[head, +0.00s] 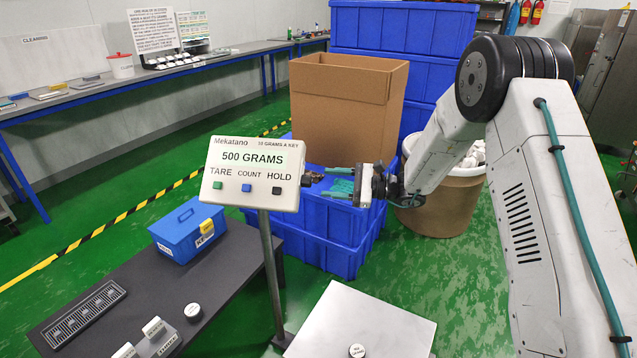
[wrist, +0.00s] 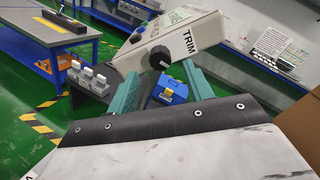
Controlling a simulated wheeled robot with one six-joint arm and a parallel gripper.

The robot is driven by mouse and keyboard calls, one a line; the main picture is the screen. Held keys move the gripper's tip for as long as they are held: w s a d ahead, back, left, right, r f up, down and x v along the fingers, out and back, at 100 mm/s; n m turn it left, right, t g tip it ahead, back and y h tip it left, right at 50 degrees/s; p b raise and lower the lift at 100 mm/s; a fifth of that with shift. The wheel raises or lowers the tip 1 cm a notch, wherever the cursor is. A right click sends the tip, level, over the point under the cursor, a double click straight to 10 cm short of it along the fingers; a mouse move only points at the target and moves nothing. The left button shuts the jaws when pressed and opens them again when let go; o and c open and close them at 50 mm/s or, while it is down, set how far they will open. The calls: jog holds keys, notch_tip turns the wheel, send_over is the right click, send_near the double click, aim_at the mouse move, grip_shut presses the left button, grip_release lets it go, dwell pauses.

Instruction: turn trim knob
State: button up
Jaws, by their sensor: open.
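The scale display box (head: 254,173) reads 500 GRAMS and stands on a grey post. The dark trim knob (head: 312,178) sticks out of its right side. In the wrist view the knob (wrist: 160,57) is on the box's side face, beside a white TRIM label (wrist: 188,43). My gripper (head: 335,182) is just right of the knob, its teal fingers pointing left at it. In the wrist view the fingers (wrist: 162,72) are apart, with the knob showing between and just beyond their tips. Contact cannot be told.
A bare metal scale plate (head: 362,325) with a small weight is below. A blue toolbox (head: 187,232) stands on the dark bench (head: 120,290). Blue crates (head: 315,240) and a large cardboard box (head: 347,105) are behind my gripper. A white-lined drum (head: 447,195) is at right.

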aim_at(311, 181)
jog(key=shift+x, duration=2.8)
jog(key=c, duration=0.9)
